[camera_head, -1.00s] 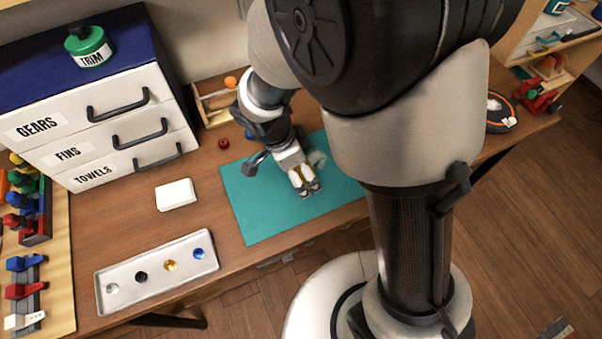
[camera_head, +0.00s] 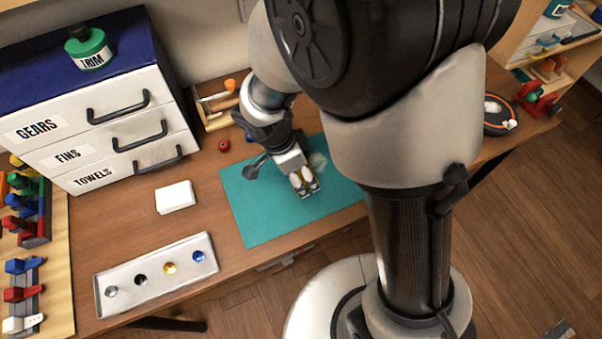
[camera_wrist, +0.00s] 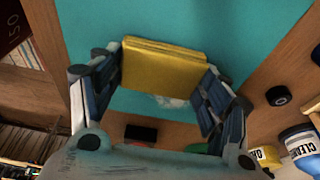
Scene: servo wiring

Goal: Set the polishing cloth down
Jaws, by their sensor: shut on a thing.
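The polishing cloth is a folded yellow pad (camera_wrist: 163,67) in the wrist view, spanning the space between my two finger pads. My gripper (camera_wrist: 163,78) is shut on it. In the head view my gripper (camera_head: 305,183) is over the teal mat (camera_head: 262,215), pointing down, and only a small yellow part of the cloth (camera_head: 315,186) shows. The mat also fills the middle of the wrist view (camera_wrist: 250,35). I cannot tell whether the cloth touches the mat. A pale smudge (camera_head: 318,160) lies on the mat behind my gripper.
A white folded pad (camera_head: 175,196) and a tray (camera_head: 207,269) with several small balls stand left of the mat. A labelled drawer unit (camera_head: 100,110) is at the back left. Bottles (camera_wrist: 300,147) stand at the wrist view's right. The mat's front left is clear.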

